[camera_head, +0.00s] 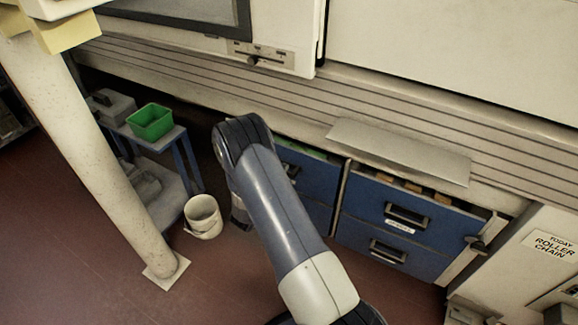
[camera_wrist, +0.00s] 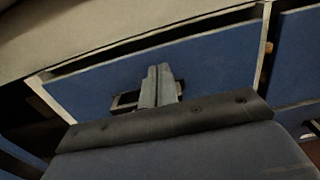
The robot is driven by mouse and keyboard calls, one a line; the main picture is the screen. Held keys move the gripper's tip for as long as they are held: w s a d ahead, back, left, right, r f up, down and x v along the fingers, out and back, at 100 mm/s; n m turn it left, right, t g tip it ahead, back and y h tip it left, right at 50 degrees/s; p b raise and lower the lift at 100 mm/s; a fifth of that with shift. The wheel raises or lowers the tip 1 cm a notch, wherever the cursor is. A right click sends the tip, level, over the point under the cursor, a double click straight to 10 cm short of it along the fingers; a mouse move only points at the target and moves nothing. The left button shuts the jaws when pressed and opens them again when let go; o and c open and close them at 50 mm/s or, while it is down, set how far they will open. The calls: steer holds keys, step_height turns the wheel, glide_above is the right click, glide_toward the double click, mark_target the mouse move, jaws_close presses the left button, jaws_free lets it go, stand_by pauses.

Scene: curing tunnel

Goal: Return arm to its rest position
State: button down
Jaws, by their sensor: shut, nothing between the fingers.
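My gripper (camera_wrist: 158,87) shows in the wrist view with its two fingers together and nothing between them. Its fingertips appear in front of a blue drawer (camera_wrist: 215,68) and overlap the drawer's dark handle (camera_wrist: 126,100); I cannot tell whether they touch it. The drawer's top edge shows a dark gap, so it looks slightly open. In the head view my arm reaches forward over the floor toward the blue drawers, and its elbow hides part of the left drawer (camera_head: 316,168). The gripper's fingers are hidden in the head view.
A right-hand blue drawer unit (camera_head: 362,207) holds items along its open top. A metal plate (camera_head: 400,152) juts out above it. A white bucket (camera_head: 203,217) stands on the floor, left of my arm. A green bin (camera_head: 150,122) sits on a small bench. A slanted post (camera_head: 95,150) stands left.

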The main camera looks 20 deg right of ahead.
mark_target(296, 152)
steer(key=v, duration=0.7)
steer(key=shift+a, duration=0.15)
steer(key=shift+f, duration=0.1)
steer(key=x, duration=1.3)
steer(key=shift+w+d, duration=0.2)
steer(key=shift+d, duration=0.05)
